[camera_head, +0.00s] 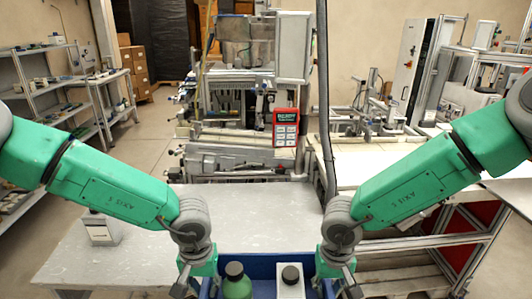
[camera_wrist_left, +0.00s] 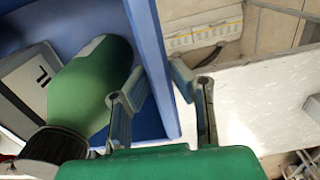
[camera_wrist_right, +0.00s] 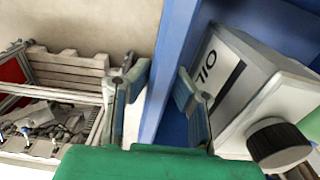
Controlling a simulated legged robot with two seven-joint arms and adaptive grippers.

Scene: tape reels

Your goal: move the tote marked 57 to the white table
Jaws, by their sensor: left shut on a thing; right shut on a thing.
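A blue tote (camera_head: 262,259) is at the bottom middle of the head view, partly cut off; no number shows on its visible parts. It holds a green bottle (camera_head: 237,284) with a dark cap and a white container (camera_head: 291,283) with a dark cap. My left gripper (camera_head: 192,282) is shut on the tote's left wall (camera_wrist_left: 150,50), a finger on each side. My right gripper (camera_head: 343,280) is shut on the right wall (camera_wrist_right: 172,70) in the same way. A pale grey-white table (camera_head: 240,213) lies just beyond the tote.
A white-topped bench (camera_head: 380,165) is at the right. A machine (camera_head: 235,110) with a red-framed panel (camera_head: 286,128) stands behind the table. Shelves (camera_head: 65,90) line the left. The table's middle is clear.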

